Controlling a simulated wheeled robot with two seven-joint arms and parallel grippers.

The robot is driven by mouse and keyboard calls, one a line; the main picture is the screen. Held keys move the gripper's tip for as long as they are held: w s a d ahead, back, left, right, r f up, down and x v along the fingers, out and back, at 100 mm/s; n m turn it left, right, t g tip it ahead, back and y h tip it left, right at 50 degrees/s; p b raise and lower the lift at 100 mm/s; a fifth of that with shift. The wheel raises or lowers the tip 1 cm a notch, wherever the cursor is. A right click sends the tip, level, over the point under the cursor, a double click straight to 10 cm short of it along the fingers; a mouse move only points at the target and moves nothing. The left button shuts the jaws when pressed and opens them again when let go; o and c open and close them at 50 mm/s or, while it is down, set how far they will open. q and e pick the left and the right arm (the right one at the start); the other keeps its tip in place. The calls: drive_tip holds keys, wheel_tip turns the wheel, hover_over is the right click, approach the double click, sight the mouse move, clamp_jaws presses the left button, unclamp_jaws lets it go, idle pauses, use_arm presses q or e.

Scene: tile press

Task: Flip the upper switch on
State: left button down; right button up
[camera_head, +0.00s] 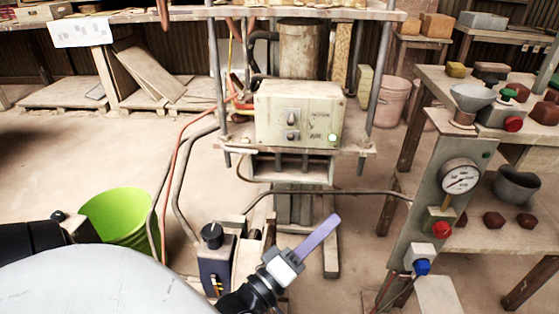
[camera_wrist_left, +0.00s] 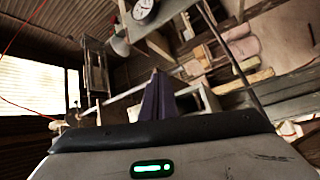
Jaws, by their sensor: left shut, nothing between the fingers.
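The pale control box (camera_head: 272,108) sits on the press frame in the middle of the head view. The upper switch (camera_head: 291,117) is on its front face, beside the label that reads MOTOR. The lower switch (camera_head: 292,136) is right below it, beside the label AIR. Whether the upper switch is up or down is too small to tell. My left gripper (camera_head: 335,220) is below and to the right of the box, apart from it, with its purple fingers shut and empty, pointing up and right. The fingers also show in the left wrist view (camera_wrist_left: 158,98). My right gripper is not in view.
Press posts (camera_head: 378,75) flank the box at left and right. A grey column with a pressure gauge (camera_head: 460,177) and a red knob (camera_head: 441,230) stands at the right. A green bucket (camera_head: 125,215) stands at the left.

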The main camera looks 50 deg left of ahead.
use_arm(q)
drive_tip(key=s+a+r+n+t+y+b, duration=0.2)
drive_tip(key=a+r+n+y+b, duration=0.1)
drive_tip(key=a+n+y, duration=0.3)
drive_tip(key=s+a+r+n+t+y+b, duration=0.2)
drive_tip(key=a+n+y, duration=0.4)
drive_tip(key=n, duration=0.5)
drive_tip(key=shift+s+r+t+y+b, duration=0.35)
drive_tip(key=shift+r+b, duration=0.3)
drive_tip(key=shift+b, duration=0.4)
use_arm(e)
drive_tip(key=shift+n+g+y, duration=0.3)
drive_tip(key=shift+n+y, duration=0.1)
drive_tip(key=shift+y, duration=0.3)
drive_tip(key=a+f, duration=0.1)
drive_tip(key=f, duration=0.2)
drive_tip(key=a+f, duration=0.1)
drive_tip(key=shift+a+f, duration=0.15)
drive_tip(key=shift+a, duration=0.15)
use_arm(q)
approach(292, 114)
drive_tip(key=r, duration=0.1)
drive_tip(key=w+a+r, duration=0.1)
drive_tip(key=a+r, duration=0.1)
drive_tip(key=shift+w+r, duration=0.35)
